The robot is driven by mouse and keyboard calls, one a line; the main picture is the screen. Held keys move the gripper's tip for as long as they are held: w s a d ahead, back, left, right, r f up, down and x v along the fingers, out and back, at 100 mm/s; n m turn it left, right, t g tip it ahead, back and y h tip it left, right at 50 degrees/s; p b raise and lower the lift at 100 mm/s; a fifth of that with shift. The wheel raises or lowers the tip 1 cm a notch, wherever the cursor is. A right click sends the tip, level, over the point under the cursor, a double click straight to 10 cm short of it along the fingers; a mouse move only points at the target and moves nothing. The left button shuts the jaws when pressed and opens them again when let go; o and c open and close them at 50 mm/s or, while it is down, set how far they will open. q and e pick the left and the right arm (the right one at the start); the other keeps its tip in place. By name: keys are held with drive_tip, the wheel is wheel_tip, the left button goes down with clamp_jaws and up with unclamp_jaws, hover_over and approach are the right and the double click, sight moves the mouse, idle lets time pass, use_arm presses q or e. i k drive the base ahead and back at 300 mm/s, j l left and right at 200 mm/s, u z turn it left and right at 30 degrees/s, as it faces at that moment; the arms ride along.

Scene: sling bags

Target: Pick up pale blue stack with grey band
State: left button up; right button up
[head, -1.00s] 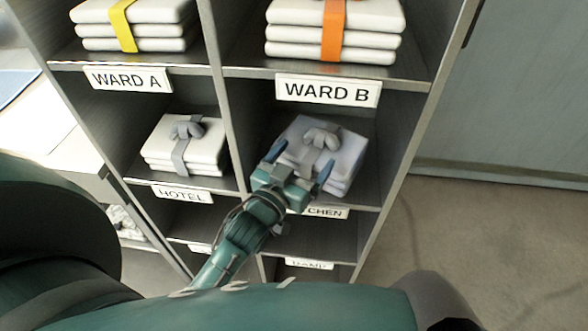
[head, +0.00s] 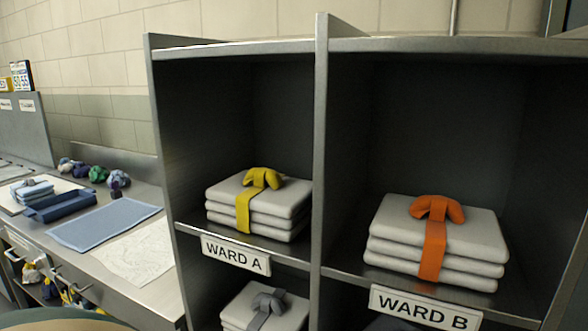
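A small pale blue stack with a grey band (head: 33,190) lies on the workbench at the far left, beside a dark blue tray. A white stack with a grey band (head: 266,308) sits in the shelf compartment under the WARD A label, cut off by the bottom edge of the view. The compartment under WARD B is almost wholly out of view, so its stack cannot be made out. Neither of my grippers is in view.
A white stack with a yellow band (head: 276,222) and one with an orange band (head: 472,252) fill upper compartments of the grey shelf (head: 321,150). The bench holds the dark blue tray (head: 62,207), a blue mat (head: 100,224) and several coloured bundles.

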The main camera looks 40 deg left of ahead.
sight(32, 190)
drive_tip(key=u, duration=2.85)
drive_tip(key=i+j+u, duration=0.35)
drive_tip(key=i, duration=0.65)
drive_tip(key=i+u, duration=0.35)
drive_tip(key=i, duration=0.65)
drive_tip(key=i+z, duration=0.25)
drive_tip(key=i, duration=0.2)
drive_tip(key=i+j+z, duration=0.25)
drive_tip(key=i, duration=0.2)
drive_tip(key=i+j+z, duration=0.25)
drive_tip(key=i, duration=0.2)
drive_tip(key=i+j+z, duration=0.15)
drive_tip(key=z, duration=0.3)
drive_tip(key=i+j+z, duration=0.3)
drive_tip(key=z, duration=0.15)
drive_tip(key=i+j+z, duration=0.15)
drive_tip(key=j+z, duration=0.15)
drive_tip(key=z, duration=0.15)
drive_tip(key=i+j+z, duration=0.1)
drive_tip(key=j+z, duration=0.65)
drive_tip(key=z, duration=0.15)
drive_tip(key=i, duration=0.05)
